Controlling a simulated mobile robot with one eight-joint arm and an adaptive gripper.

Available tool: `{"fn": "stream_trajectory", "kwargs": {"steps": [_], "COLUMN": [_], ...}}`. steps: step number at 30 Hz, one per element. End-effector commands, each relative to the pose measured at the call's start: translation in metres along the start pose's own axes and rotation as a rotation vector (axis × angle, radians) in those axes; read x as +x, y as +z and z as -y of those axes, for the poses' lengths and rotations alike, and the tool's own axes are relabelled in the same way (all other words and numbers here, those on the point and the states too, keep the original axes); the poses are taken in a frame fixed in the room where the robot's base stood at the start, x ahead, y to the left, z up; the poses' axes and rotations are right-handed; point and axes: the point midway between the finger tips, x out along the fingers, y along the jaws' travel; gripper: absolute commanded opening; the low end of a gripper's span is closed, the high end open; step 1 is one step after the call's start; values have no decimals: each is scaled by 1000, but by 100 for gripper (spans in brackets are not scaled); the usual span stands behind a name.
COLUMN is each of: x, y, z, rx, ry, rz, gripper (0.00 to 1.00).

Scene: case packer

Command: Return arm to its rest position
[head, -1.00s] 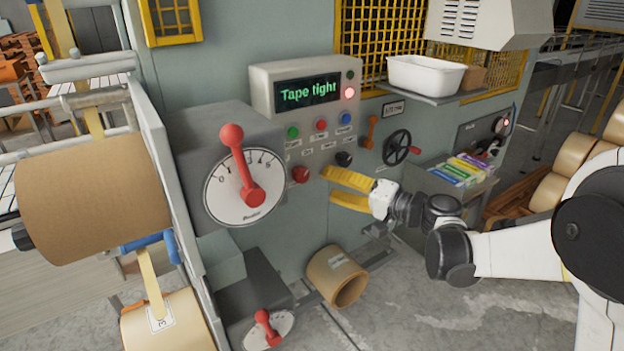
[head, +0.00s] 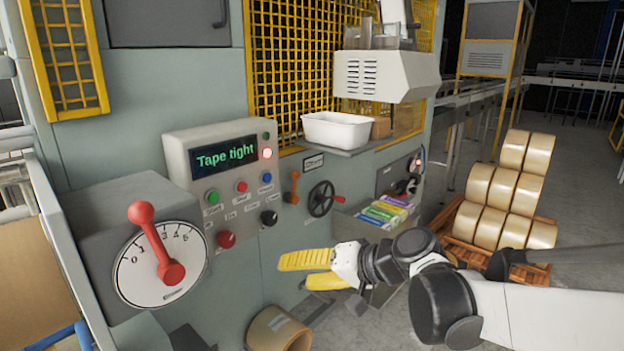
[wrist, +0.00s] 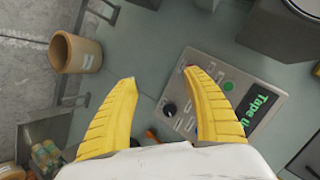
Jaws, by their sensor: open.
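My gripper (head: 300,270) has two yellow ribbed fingers, apart and with nothing between them. In the head view it hangs in front of the grey machine, right of the large dial (head: 160,262) and below the button panel (head: 225,180). It touches nothing that I can see. My white and black arm reaches in from the lower right. In the wrist view both fingers (wrist: 160,110) are spread, and the button panel (wrist: 205,75) lies behind the right finger.
A white bin (head: 336,130) stands on a shelf above right. A black handwheel (head: 321,198) and an orange lever (head: 293,187) stick out behind my gripper. A brown cardboard tube (head: 280,330) is below. Tape rolls (head: 505,190) are stacked on a pallet at right. Open floor lies farther right.

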Motion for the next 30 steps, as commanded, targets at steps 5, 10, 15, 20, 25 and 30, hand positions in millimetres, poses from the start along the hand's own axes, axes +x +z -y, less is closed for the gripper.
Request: {"fn": "stream_trajectory", "kwargs": {"steps": [5, 10, 15, 20, 25, 30], "x": [-73, -143, -196, -221, -226, -225], "y": [49, 96, 130, 144, 146, 145], "z": [-36, -79, -114, -129, -132, -132], "rx": [-70, -143, -209, -242, -249, -249], "ry": [295, 566, 771, 867, 886, 884], "rz": [-1, -13, -30, -39, -41, -41], "gripper": [58, 58, 58, 58, 58, 58]}}
